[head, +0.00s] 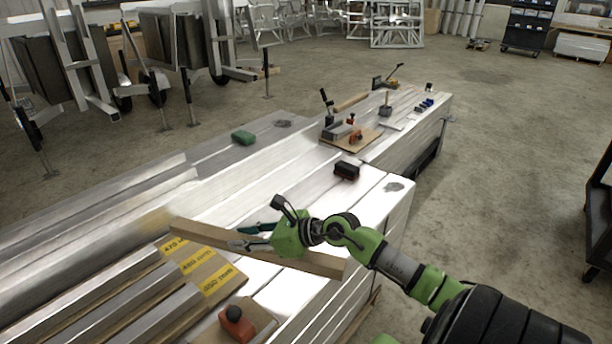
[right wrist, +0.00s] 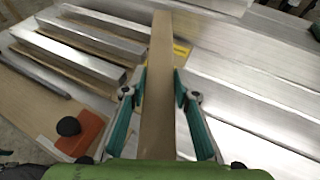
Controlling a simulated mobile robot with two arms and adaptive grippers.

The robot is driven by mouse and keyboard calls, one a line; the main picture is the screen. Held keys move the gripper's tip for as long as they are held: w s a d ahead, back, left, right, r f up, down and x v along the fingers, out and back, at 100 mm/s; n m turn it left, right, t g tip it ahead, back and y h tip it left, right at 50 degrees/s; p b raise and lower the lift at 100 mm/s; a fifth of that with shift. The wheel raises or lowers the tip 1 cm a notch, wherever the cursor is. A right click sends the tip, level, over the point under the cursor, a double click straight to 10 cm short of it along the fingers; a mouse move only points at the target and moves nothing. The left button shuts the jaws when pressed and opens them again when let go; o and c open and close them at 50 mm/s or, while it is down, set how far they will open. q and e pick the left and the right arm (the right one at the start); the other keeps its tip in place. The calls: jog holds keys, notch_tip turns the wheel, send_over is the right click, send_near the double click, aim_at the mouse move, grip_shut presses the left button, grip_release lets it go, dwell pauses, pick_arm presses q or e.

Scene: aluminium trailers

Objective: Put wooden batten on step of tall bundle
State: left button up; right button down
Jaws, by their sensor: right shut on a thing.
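The wooden batten (head: 318,262) is a long pale bar held in my right gripper (head: 248,238). In the head view it lies slantwise over the aluminium bundle (head: 300,185), near the yellow labels. The right wrist view shows the batten (right wrist: 159,60) running lengthwise between the two teal fingers of the right gripper (right wrist: 154,92). The bundle's top is uneven, with a higher layer (head: 95,215) at the left; which ledge is the step I cannot tell. Whether the batten touches the bundle is unclear. My left gripper is not in view.
A board with yellow labels (head: 208,270) and an orange tool (head: 237,322) lie near the front. A dark brush (head: 346,171), a green block (head: 243,137) and a board with clamps (head: 350,133) sit further back. The floor to the right is mostly open.

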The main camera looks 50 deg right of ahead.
jog(key=w+d+f+m+t+h+b, duration=0.25)
jog(key=w+d+m+h+b, duration=0.2)
jog(key=w+d, duration=0.75)
jog(key=shift+g, duration=0.55)
notch_tip(320, 180, down, 6)
jog(key=shift+r+b, duration=0.25)
jog(key=shift+b, duration=0.55)
jog(key=shift+f+b, duration=0.65)
jog(key=shift+f, duration=1.6)
jog(key=c, duration=1.6)
grip_release()
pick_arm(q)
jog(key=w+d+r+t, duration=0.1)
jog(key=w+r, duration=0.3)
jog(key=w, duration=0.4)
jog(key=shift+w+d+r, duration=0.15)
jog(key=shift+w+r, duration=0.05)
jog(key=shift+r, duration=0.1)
